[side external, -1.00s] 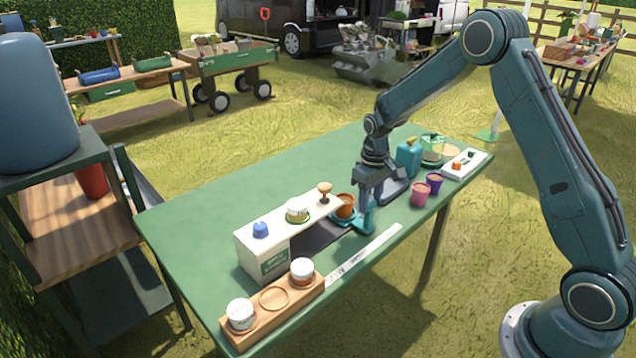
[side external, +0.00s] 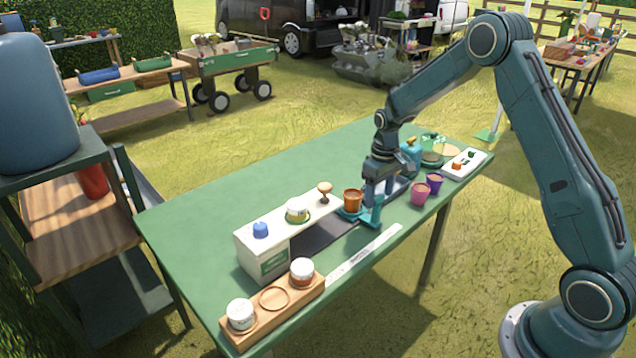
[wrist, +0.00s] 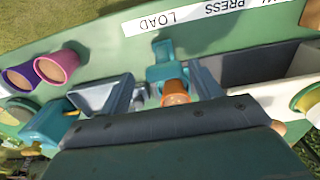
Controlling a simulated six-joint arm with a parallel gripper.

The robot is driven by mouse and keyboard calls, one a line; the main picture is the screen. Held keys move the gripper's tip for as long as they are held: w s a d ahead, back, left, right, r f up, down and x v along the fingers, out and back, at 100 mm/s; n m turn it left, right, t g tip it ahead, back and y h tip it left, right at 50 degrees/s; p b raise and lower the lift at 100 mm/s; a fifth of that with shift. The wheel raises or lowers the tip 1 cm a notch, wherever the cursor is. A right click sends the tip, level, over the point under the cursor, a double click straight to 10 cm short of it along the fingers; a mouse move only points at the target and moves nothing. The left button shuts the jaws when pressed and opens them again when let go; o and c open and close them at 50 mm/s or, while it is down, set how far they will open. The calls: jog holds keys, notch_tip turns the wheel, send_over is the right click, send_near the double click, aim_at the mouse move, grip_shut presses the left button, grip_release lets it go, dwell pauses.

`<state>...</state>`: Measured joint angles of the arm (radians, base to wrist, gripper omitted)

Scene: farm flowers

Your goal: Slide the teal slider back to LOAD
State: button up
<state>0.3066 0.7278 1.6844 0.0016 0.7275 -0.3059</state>
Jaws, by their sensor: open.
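The teal slider (side external: 371,216) sits at the right end of the dark track, carrying a terracotta pot (side external: 353,198) filled with brown. In the wrist view the slider's handle (wrist: 163,50) lines up with the word LOAD on the white label strip (wrist: 200,12), and the pot (wrist: 176,92) is behind it. My gripper (side external: 377,190) is low over the slider, beside the pot. In the wrist view my gripper (wrist: 168,84) is open, with one finger on each side of the slider and pot; I cannot tell whether either finger touches them.
A white press housing (side external: 262,248) with a blue knob (side external: 260,229) stands left of the track. A wooden rack (side external: 272,312) with two jars is at the front left. Pink (side external: 420,193) and purple (side external: 434,183) pots and a white tray (side external: 464,165) are to the right.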

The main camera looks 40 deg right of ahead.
jog(key=shift+r, duration=0.1)
notch_tip(320, 180, up, 14)
dwell(0.7)
jog(key=s+a+r+t, duration=0.3)
jog(key=s+a+r, duration=0.7)
jog(key=s+r, duration=0.3)
jog(key=s+a+f+t, duration=0.1)
jog(key=s+a, duration=0.1)
jog(key=s, duration=0.6)
jog(key=s+a+f+t, duration=0.1)
jog(key=s+a, duration=0.2)
jog(key=s, duration=0.5)
jog(key=shift+s+f+t, duration=0.25)
jog(key=shift+f+t, duration=0.05)
jog(key=shift+f, duration=0.1)
